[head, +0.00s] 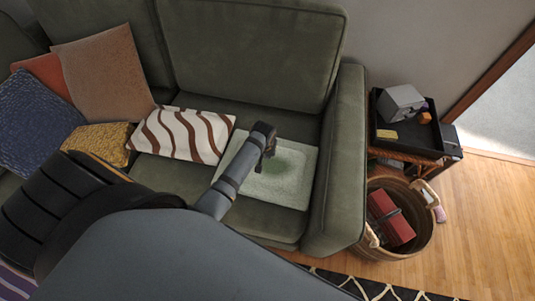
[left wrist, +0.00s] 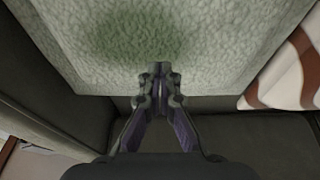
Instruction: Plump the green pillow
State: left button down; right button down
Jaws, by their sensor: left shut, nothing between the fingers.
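The green pillow (head: 290,182) is pale green and lies flat on the seat of the dark green sectional, beside its right armrest. Its textured surface fills the upper part of the left wrist view (left wrist: 215,45), with a darker patch near its middle. My left gripper (head: 268,148) is over the pillow in the head view, and its arm hides part of the pillow's left side. In the left wrist view its fingers (left wrist: 158,72) are together and empty, at the pillow's edge; whether they touch it I cannot tell. My right gripper is not in view.
A brown-and-white striped pillow (head: 183,134) lies just left of the green one. Orange (head: 103,68), blue (head: 35,122) and mustard (head: 100,142) pillows lie further left. The armrest (head: 340,165) rises at the right; beyond it stand a black tray (head: 405,140) and a basket (head: 420,235).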

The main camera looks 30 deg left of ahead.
pick_arm(q)
jog(key=shift+f, duration=0.5)
dwell(0.5)
jog(key=shift+s+f, duration=0.1)
dwell(0.6)
jog(key=shift+p, duration=0.3)
jog(key=shift+r+p, duration=0.75)
jog(key=shift+p, duration=0.2)
